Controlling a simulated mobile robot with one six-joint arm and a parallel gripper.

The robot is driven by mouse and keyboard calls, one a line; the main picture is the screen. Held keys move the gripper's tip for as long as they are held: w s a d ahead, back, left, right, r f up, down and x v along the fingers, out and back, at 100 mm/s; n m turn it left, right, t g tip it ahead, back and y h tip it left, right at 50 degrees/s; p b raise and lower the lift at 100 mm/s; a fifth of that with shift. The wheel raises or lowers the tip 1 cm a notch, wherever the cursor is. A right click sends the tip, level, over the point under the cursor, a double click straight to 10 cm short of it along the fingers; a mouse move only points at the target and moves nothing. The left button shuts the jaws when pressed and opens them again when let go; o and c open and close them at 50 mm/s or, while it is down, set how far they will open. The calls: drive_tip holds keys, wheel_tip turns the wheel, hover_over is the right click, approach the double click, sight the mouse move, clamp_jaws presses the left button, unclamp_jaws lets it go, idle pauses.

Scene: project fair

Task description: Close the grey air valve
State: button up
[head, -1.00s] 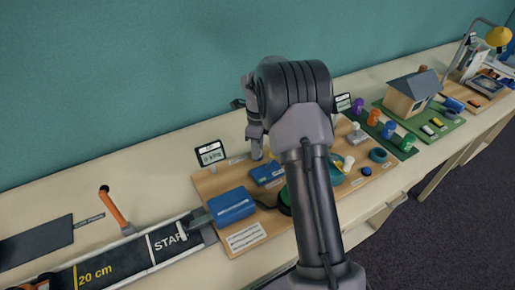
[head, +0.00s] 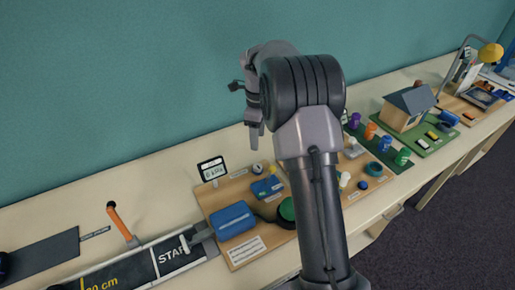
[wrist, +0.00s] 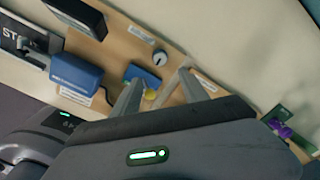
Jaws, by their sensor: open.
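A small round grey-and-white dial or knob with a dark pointer (head: 258,169) sits near the back edge of a wooden board (head: 240,257). It also shows in the wrist view (wrist: 160,57); I take it for the air valve, but its label is too small to read. My gripper (head: 254,140) hangs above the board's back edge, apart from the knob. In the wrist view its fingers (wrist: 160,86) are spread and empty, with the knob beyond their tips. My arm hides part of the board in the head view.
The board carries a small display (head: 212,168), a large blue box (head: 233,220), a smaller blue block (head: 267,187) and a green round part (head: 287,208). A model house (head: 408,107) stands further right. The table behind the board is clear.

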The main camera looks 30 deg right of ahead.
wheel_tip(320, 180, up, 5)
drive_tip(key=shift+f+p, duration=0.2)
drive_tip(key=shift+p, duration=0.25)
